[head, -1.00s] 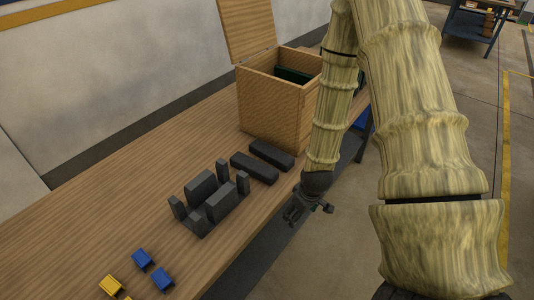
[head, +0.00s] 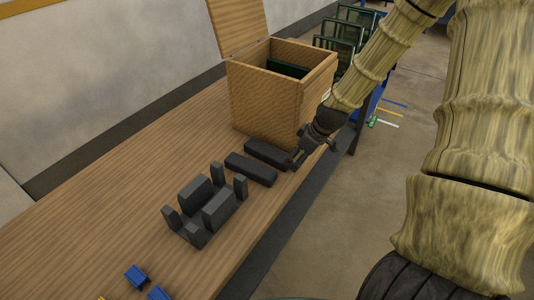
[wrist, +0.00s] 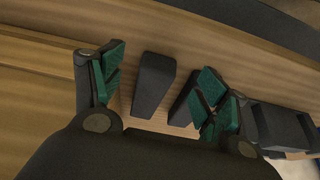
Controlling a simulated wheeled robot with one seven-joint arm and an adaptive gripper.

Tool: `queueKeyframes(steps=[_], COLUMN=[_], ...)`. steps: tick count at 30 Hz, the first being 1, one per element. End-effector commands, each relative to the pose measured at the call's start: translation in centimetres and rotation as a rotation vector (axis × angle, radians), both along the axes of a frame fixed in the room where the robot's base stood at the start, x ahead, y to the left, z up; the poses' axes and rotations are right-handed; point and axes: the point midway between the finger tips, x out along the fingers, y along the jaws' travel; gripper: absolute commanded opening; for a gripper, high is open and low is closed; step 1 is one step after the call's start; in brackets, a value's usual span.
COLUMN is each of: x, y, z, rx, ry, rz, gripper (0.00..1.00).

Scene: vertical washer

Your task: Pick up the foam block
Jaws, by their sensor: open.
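Several dark grey blocks that look like foam are on the wooden bench; I cannot tell which one the task means. Two lie loose side by side: the far block (head: 268,154) and the near block (head: 250,169). My gripper (head: 314,158) is open at the right end of the far block. In the wrist view, one block (wrist: 153,82) shows between the green-padded fingers of my gripper (wrist: 163,68), touching neither as far as I can see. A second block (wrist: 184,103) is beside the right finger, partly hidden by it.
A dark holder (head: 196,238) with upright posts and two blocks stands nearer on the bench. An open wooden box (head: 262,104) stands just behind the loose blocks, close to my gripper. Blue clips (head: 137,277) lie at the front. The bench's left side is clear.

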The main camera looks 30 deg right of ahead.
Motion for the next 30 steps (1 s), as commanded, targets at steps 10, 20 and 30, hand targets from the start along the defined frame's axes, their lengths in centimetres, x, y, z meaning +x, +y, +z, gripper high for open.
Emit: queueKeyframes(steps=[10, 20, 30], x=[4.3, 8.2, 10.0], y=[1.7, 3.1, 3.8], z=[0.0, 0.0, -0.1], rx=[0.0, -0.001, 0.0], ry=[0.002, 0.002, 0.002], rz=[0.0, -0.002, -0.002], gripper=[0.74, 0.74, 0.74])
